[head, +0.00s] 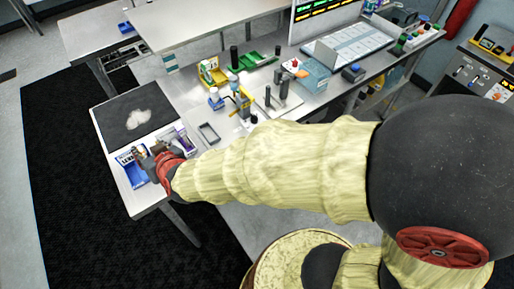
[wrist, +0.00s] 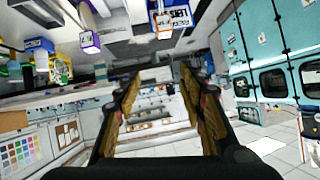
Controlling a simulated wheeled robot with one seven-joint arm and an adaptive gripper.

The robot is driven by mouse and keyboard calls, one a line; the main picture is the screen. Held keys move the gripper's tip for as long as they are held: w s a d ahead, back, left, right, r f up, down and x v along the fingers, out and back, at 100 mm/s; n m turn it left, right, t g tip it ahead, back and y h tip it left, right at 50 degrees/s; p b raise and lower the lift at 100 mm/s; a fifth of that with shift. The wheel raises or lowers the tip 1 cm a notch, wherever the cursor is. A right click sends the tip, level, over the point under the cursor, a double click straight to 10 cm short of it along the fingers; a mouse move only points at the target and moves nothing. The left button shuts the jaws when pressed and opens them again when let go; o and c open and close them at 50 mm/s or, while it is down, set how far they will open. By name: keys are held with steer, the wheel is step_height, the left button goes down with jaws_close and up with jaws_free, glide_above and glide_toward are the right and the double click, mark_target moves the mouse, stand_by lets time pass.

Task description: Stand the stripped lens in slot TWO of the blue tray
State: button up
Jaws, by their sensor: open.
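The blue tray (head: 133,174) with white lettering stands at the near left end of the bench in the head view. A blue-and-white lettered object, likely this tray, shows at the top of the wrist view (wrist: 180,17). My gripper (head: 146,156) is over or beside the tray's right side; the exact height is unclear. In the wrist view its two fingers (wrist: 163,95) are spread with nothing between them. I cannot make out the stripped lens or slot TWO in either view. The gripper and wrist hide part of the tray.
A purple-and-white container (head: 186,138) stands close right of my gripper. A dark mat (head: 135,116) with a pale patch lies behind the tray. A grey open frame (head: 209,133) and a yellow-and-blue fixture (head: 241,97) stand farther right.

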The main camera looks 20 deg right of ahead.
steer(key=s+d+r+g, duration=0.1)
steer(key=s+d+r, duration=0.1)
steer(key=d+r, duration=0.5)
steer(key=s+d+r+m+g+h, duration=0.1)
steer(key=s+d+g+h, duration=0.1)
steer(key=s+d, duration=0.7)
steer(key=s+d+r+m+g+h, duration=0.1)
steer(key=s+d+g+h, duration=0.1)
steer(key=s+d, duration=0.7)
steer(key=d, duration=0.5)
steer(key=shift+d+r+m+h, duration=0.2)
steer(key=shift+r+m+h, duration=0.1)
steer(key=shift+r, duration=0.05)
